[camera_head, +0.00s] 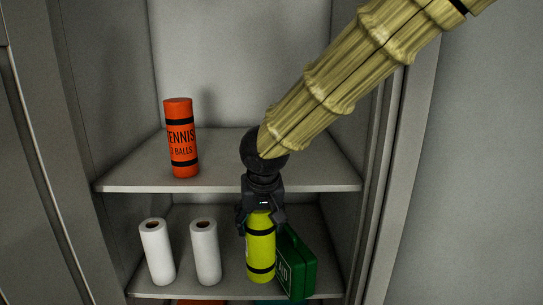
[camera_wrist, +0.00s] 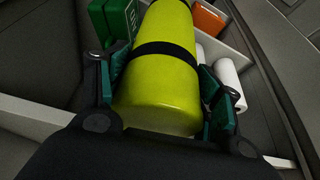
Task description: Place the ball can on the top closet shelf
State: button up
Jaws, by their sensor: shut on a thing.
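A yellow-green can with black bands (camera_head: 261,246) stands upright at the lower shelf level, and its printed label cannot be read. My gripper (camera_head: 261,217) is shut around its upper part from above. In the wrist view the can (camera_wrist: 160,88) sits between both fingers. I cannot tell whether its base touches the lower shelf. An orange can marked "TENNIS BALLS" (camera_head: 181,138) stands upright on the left of the upper closet shelf (camera_head: 225,173). My arm covers part of that shelf's right side.
On the lower shelf (camera_head: 207,291), two white rolls (camera_head: 157,252) (camera_head: 206,251) stand left of the held can. A green first-aid box (camera_head: 297,262) is close on its right. The upper shelf's front edge is just behind my wrist. The upper shelf's middle is bare.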

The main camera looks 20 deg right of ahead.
jog(key=d+r+m+p, duration=0.3)
jog(key=r+p, duration=1)
jog(key=r, duration=1.3)
jog(key=w+d+f, duration=0.2)
jog(key=w, duration=0.5)
jog(key=w+d+f+n, duration=0.1)
jog(key=w+d+f, duration=0.1)
jog(key=w, duration=0.6)
jog(key=shift+w+d+f+h, duration=0.2)
jog(key=shift+f+h, duration=0.1)
jog(key=shift+f, duration=0.25)
